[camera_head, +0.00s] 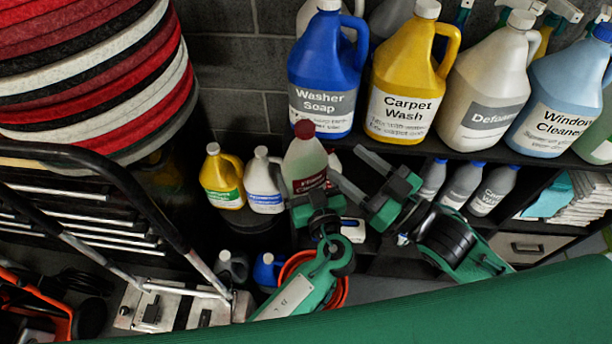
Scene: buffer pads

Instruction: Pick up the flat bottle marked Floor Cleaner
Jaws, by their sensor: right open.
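The flat bottle marked Floor Cleaner appears to be the pale bottle with a dark red cap (305,155); only part of its red label shows, and I cannot read all of it. It stands upright on the lower level. My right gripper (346,165) is open just right of it, with both fingers pointing up and left toward the bottle. No bottle is seen between its fingers. My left gripper (318,203) is in front of the bottle's lower part and hides it. Its fingers are not clear, and I cannot tell whether it touches the bottle.
A yellow jug (223,178) and a white jug (265,183) stand left of the bottle. Large jugs, including Washer Soap (325,70) and Carpet Wash (408,80), line the shelf above. Grey bottles (465,185) stand right. Stacked pads (90,70) and a cart handle (120,185) crowd the left.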

